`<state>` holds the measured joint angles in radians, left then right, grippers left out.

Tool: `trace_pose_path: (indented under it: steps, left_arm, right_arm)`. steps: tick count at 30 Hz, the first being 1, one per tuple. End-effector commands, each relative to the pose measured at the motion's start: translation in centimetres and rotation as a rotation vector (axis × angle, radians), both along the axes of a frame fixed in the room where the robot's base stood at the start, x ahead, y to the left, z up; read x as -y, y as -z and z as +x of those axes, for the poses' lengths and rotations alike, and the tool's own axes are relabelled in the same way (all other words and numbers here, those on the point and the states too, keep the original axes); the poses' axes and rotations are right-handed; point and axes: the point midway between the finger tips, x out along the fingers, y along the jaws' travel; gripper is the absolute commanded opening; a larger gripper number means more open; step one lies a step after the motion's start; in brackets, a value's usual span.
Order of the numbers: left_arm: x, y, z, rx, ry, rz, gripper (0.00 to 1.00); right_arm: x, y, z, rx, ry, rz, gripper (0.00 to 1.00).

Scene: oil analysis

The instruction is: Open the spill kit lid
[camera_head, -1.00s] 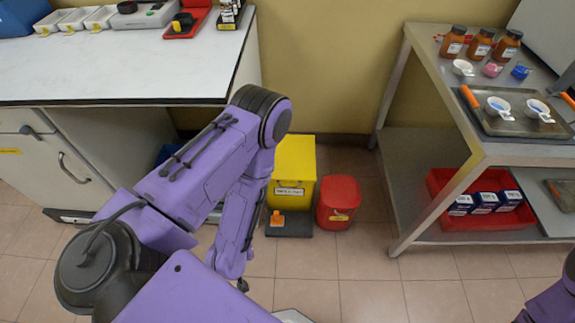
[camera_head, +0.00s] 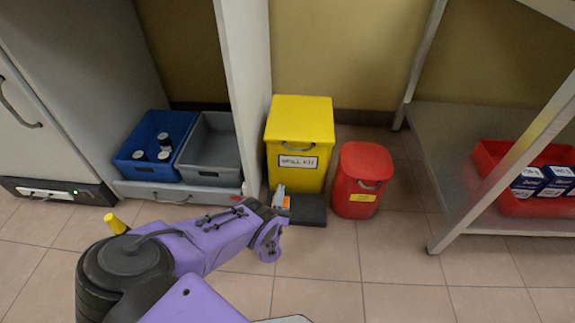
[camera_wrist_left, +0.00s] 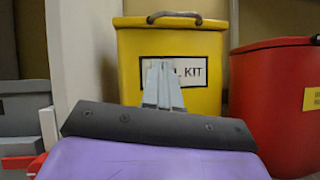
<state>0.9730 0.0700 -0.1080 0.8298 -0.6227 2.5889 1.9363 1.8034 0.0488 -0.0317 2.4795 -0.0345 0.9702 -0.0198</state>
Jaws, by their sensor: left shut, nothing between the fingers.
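The yellow spill kit (camera_head: 298,175) stands on the floor against the back wall, with its yellow lid (camera_head: 300,119) shut. A dark handle (camera_head: 298,147) sits at the lid's front edge, above a white label. The kit also shows in the left wrist view (camera_wrist_left: 207,60), with its handle (camera_wrist_left: 175,17) near the top. My left gripper (camera_head: 280,189) is low in front of the kit, below the handle. In the left wrist view its fingers (camera_wrist_left: 160,68) are together and empty, covering part of the label. I cannot tell whether they touch the kit. My right gripper is not in view.
A red bin (camera_head: 361,182) stands close to the right of the kit. A dark block (camera_head: 310,211) lies before the kit. A blue crate (camera_head: 133,161) with bottles and a grey crate (camera_head: 209,160) are left, beyond a white panel. Open floor lies in front.

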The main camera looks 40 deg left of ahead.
Motion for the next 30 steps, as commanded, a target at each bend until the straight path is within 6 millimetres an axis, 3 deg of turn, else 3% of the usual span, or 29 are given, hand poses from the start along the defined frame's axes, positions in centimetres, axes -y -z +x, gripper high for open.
trace_pose_path:
  steps: [12, 19, 30]
  left_arm:
    - [-2.6, -5.4, 6.8, -0.003, -0.003, 0.002, 0.00]
    - [-2.3, -8.1, 7.4, -0.003, -0.003, 0.003, 0.00]
    - [-2.3, -8.4, 7.5, -0.004, -0.004, 0.003, 0.00]
  right_arm:
    - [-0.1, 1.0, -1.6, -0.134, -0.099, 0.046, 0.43]
    - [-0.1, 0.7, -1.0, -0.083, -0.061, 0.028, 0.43]
    - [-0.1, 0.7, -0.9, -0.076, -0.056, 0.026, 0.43]
